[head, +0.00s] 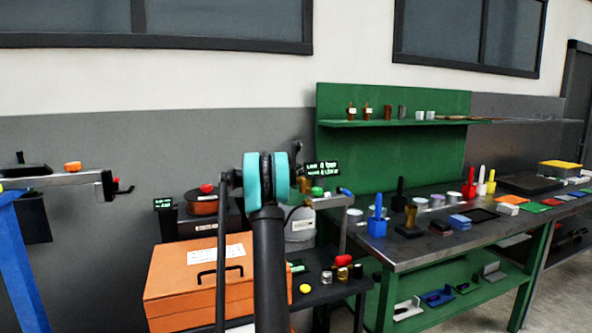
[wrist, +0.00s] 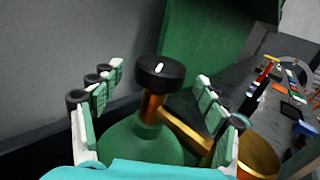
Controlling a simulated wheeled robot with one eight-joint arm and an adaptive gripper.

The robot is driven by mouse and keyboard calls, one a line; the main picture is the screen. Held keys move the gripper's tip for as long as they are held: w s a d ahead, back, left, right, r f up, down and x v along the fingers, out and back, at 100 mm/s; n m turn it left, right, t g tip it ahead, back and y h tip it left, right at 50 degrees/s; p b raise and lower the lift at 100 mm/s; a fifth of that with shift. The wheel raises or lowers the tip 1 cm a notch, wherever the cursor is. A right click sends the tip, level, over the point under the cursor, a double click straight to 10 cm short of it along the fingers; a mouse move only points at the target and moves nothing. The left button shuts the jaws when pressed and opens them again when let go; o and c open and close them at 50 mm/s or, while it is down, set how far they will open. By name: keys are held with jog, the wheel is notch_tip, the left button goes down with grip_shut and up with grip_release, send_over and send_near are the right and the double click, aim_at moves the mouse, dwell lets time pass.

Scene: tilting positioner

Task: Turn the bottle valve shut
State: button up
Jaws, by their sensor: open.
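In the wrist view a green bottle (wrist: 130,142) stands below my gripper. A brass valve (wrist: 152,107) rises from its top, with a brass side outlet (wrist: 185,130) pointing to the lower right. A round black knob (wrist: 160,71) with a short white mark caps the valve. My gripper (wrist: 160,75) is open, with one padded finger on each side of the knob. Gaps show between the fingers and the knob, so they appear not to touch it. In the head view my own arm covers the middle, and I cannot clearly make out the bottle or gripper.
A brass cylinder (wrist: 258,156) stands right of the bottle in the wrist view. In the head view an orange case (head: 180,285) stands at the front, left of my arm. A green workbench (head: 440,238) with several small items fills the right. Grey wall lies behind.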

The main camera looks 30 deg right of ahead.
aim_at(296, 168)
jog(key=shift+x, duration=1.6)
jog(key=c, duration=1.2)
